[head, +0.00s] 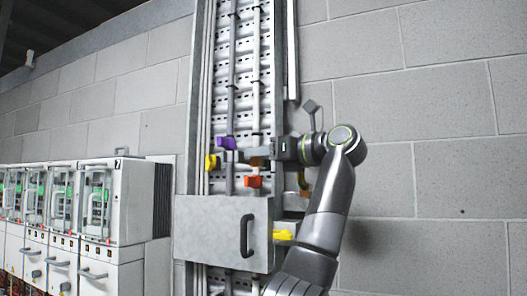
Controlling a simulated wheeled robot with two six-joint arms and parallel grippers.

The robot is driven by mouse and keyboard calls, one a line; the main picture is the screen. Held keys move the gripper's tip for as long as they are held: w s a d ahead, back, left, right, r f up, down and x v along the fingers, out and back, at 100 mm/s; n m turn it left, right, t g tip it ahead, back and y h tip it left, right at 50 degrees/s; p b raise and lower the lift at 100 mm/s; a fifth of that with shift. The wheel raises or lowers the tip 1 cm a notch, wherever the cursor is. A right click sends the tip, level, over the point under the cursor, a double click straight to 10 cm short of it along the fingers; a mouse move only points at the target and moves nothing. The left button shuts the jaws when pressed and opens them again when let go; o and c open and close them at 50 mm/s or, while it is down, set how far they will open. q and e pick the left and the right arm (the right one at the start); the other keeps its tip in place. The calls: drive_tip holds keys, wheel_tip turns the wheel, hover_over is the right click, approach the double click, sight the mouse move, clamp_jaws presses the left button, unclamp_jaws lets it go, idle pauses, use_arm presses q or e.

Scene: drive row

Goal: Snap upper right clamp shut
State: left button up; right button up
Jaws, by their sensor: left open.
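A tall metal cable ladder (243,70) with vertical cables stands against the block wall. Coloured clamp pieces sit on it: a purple one (226,142), a yellow one (211,162) at its left edge, and an orange one (253,181). Another yellow piece (283,235) shows lower right. Which is the upper right clamp is unclear; a brownish-orange part (257,162) shows just under my gripper. My left gripper (256,147) is open, reaching leftward across the ladder, just right of the purple piece. Its fingertips are small here, and contact cannot be told. My right gripper is out of view.
A grey metal box (215,228) with a dark handle (247,236) covers the ladder below the clamps. A row of white cabinets (125,205) stands at the left. A small grey plate on a stem (312,106) rises behind my wrist. The wall at right is bare.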

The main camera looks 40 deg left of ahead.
use_arm(q)
drive_tip(key=shift+c, duration=0.2)
clamp_jaws()
